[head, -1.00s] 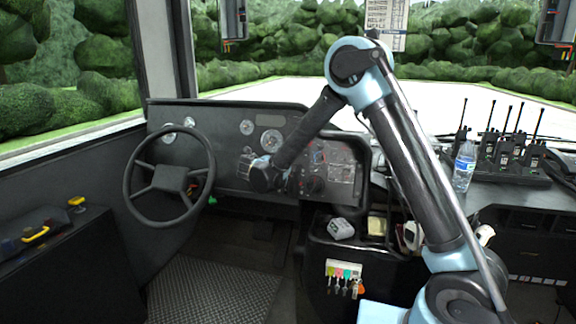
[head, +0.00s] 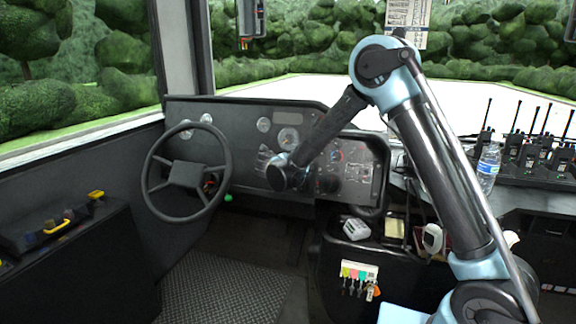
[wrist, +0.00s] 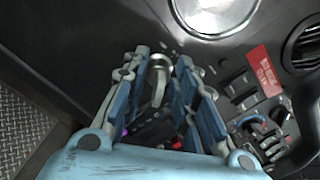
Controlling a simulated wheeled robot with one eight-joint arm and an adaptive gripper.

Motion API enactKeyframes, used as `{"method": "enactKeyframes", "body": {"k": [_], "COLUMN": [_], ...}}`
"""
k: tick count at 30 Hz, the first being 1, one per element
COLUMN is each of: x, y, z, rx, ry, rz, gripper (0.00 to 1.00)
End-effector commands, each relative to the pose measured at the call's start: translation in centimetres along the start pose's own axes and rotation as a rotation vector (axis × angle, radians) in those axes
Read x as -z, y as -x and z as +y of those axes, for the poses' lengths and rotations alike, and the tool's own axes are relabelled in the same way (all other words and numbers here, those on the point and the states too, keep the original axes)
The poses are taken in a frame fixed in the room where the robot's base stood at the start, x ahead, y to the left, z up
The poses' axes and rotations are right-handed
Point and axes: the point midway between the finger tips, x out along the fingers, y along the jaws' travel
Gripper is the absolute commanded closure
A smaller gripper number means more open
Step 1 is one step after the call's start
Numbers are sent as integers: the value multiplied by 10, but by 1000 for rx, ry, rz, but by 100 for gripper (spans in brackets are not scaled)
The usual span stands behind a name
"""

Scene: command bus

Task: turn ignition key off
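In the wrist view, a small metallic piece (wrist: 159,76) with a round silver head and a hooked or key-like lower part shows between my fingers; it appears to be the ignition key, but I cannot be sure. My gripper (wrist: 165,88) is open, with one blue finger on each side of this piece and gaps beside it. In the head view my gripper (head: 266,160) is close to the dashboard (head: 235,120), right of the steering wheel (head: 187,174). The key cannot be made out there.
A large round silver-rimmed part (wrist: 215,12) and a switch panel (wrist: 255,115) with a red label lie near my fingers in the wrist view. Several coloured keys hang on a holder (head: 358,272) on the console. A bottle (head: 488,168) and radios (head: 530,150) stand at right.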

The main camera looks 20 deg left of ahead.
Motion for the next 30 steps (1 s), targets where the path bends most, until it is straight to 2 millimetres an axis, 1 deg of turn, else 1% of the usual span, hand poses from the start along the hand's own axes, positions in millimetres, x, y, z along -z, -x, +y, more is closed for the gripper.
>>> {"method": "enactKeyframes", "body": {"k": [9,13,17,24,27,30], "x": [0,0,0,0,1,1], "y": [2,11,31,78,94,106], "z": [0,0,1,1,0,1], "rx": [-1,-1,-3,-3,-2,-2], "ry": [0,0,0,1,0,0], "rz": [0,0,-1,-1,0,0], "gripper": [74,74,74,74,74,74]}}
